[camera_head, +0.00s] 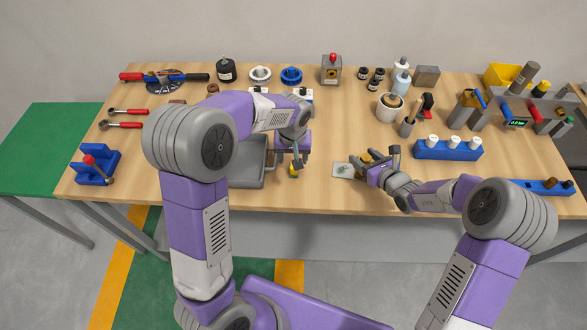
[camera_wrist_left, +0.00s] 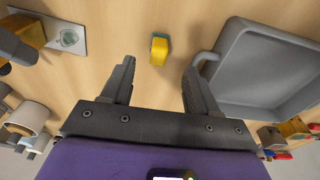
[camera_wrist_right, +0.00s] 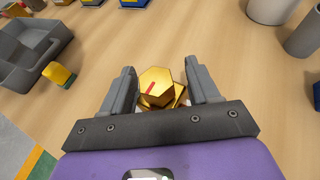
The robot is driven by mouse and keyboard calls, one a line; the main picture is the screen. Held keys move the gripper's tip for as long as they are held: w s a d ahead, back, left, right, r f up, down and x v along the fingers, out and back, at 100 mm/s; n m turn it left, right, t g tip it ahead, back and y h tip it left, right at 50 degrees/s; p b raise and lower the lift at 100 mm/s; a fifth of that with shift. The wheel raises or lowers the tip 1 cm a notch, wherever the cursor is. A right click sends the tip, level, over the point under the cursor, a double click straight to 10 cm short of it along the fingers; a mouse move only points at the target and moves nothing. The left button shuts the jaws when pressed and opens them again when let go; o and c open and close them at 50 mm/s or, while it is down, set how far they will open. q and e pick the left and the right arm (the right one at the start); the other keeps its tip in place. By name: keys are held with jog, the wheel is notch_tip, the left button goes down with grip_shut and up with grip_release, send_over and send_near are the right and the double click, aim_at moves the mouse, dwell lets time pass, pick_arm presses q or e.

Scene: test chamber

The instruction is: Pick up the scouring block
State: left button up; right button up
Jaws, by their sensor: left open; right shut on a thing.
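The scouring block, a small yellow block with a green layer, shows in the left wrist view (camera_wrist_left: 158,50), just beyond and between the fingertips. In the head view the block (camera_head: 294,171) lies on the table under my left gripper (camera_head: 296,160), partly hidden by it. My left gripper is open and empty, and it shows in its own view (camera_wrist_left: 158,75). My right gripper (camera_head: 374,161) is shut on a brass hexagonal piece with a red mark, clearest in the right wrist view (camera_wrist_right: 156,84). The block also shows at left there (camera_wrist_right: 60,75).
A grey tray (camera_head: 247,175) stands just left of the block. A pale square plate with a round mark (camera_head: 343,170) lies beside my right gripper. A blue holder with white pieces (camera_head: 447,151) stands farther right. Bare table lies between the block and the plate.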

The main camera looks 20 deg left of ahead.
pick_arm(q)
jog(key=f, duration=0.2)
jog(key=w+f, duration=0.1)
jog(key=f, duration=0.4)
jog(key=shift+w+a+f, duration=0.15)
jog(key=shift+f, duration=0.25)
grip_shut()
notch_tip(320, 180, up, 10)
jog(key=shift+r, duration=0.1)
dwell(0.4)
